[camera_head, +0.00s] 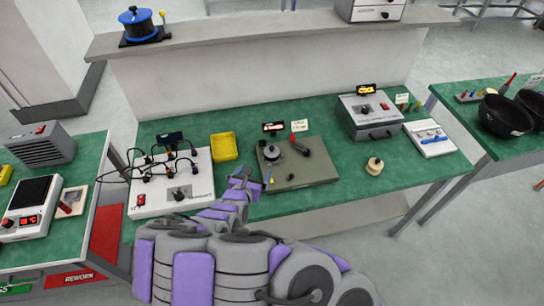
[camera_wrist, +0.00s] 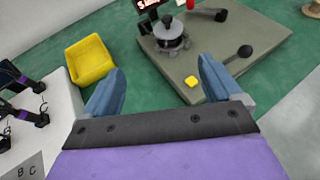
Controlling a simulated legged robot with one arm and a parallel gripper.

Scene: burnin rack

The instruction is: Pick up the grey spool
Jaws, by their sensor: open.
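A round grey spool-like part (camera_head: 272,153) with a dark knob on top sits on a grey-olive plate (camera_head: 312,172) on the green bench. It also shows in the wrist view (camera_wrist: 170,34), near the top, with its plate (camera_wrist: 235,62) around it. My gripper (camera_head: 241,181) is open and empty, at the plate's left front side. In the wrist view its two blue fingers (camera_wrist: 162,82) are spread apart, and the grey part lies beyond them. A small beige spool (camera_head: 374,167) stands apart on the bench, right of the plate.
A yellow tray (camera_head: 224,147) and a white box with cables (camera_head: 172,184) lie left of the plate. A grey box (camera_head: 370,117) stands at the right. Bench between plate and beige spool is clear.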

